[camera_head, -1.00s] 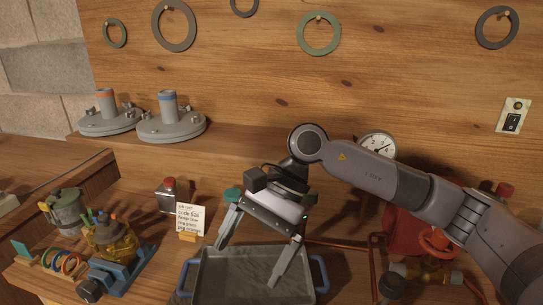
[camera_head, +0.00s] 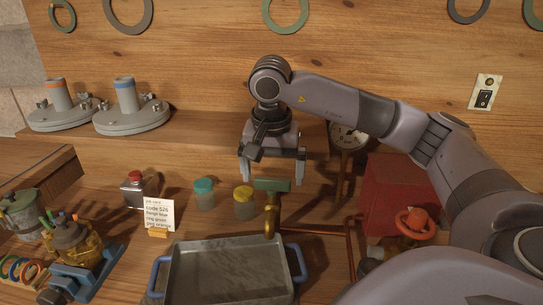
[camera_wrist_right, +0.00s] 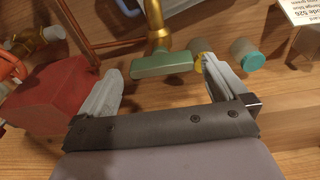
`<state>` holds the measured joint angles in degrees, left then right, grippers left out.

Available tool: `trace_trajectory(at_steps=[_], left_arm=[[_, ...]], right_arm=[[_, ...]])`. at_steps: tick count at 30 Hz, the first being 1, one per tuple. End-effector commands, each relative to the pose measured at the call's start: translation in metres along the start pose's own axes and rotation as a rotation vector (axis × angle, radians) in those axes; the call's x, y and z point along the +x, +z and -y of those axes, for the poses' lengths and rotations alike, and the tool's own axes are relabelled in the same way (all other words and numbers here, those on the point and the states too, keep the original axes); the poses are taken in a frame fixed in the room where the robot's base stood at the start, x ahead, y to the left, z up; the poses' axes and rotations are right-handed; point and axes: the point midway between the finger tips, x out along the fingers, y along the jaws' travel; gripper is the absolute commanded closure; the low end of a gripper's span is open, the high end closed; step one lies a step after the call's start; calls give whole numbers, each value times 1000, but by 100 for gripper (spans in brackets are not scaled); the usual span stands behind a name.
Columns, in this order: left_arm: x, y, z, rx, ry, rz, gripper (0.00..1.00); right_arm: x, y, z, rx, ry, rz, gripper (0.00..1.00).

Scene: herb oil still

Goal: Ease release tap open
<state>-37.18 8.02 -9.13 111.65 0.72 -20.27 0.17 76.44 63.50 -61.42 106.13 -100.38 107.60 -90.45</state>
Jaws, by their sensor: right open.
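The release tap is a brass spout (camera_head: 271,218) with a green bar handle (camera_head: 272,185) on top, standing just behind the grey tray. The handle lies crosswise and also shows in the right wrist view (camera_wrist_right: 164,63). My right gripper (camera_head: 272,180) is open and points down at the handle. In the right wrist view its two fingers (camera_wrist_right: 162,70) sit to either side of the handle, with visible gaps. I cannot tell whether the fingertips reach down to the handle's height. My left gripper is not in view.
The grey tray (camera_head: 228,278) with blue handles stands in front of the tap. Teal (camera_head: 203,194) and yellow (camera_head: 243,200) lidded jars stand left of it. A red box (camera_head: 395,195), a valve with an orange handwheel (camera_head: 415,222) and copper pipes are on the right.

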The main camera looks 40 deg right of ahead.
Motion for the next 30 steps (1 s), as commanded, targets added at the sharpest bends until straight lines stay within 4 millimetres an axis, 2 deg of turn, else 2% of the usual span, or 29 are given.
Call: trace_trajectory(at_steps=[5,13,14,15,18,23,30], left_arm=[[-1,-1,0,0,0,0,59],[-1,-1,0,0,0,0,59],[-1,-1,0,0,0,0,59],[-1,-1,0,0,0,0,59],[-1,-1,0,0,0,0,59],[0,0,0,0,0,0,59],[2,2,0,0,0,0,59]], right_arm=[[12,0,0,0,0,0,0],[14,0,0,0,-1,0,0],[14,0,0,0,-1,0,6],[14,0,0,0,-1,0,20],[14,0,0,0,-1,0,50],[14,0,0,-23,-4,0,50],[14,0,-1,-189,-31,-1,50]])
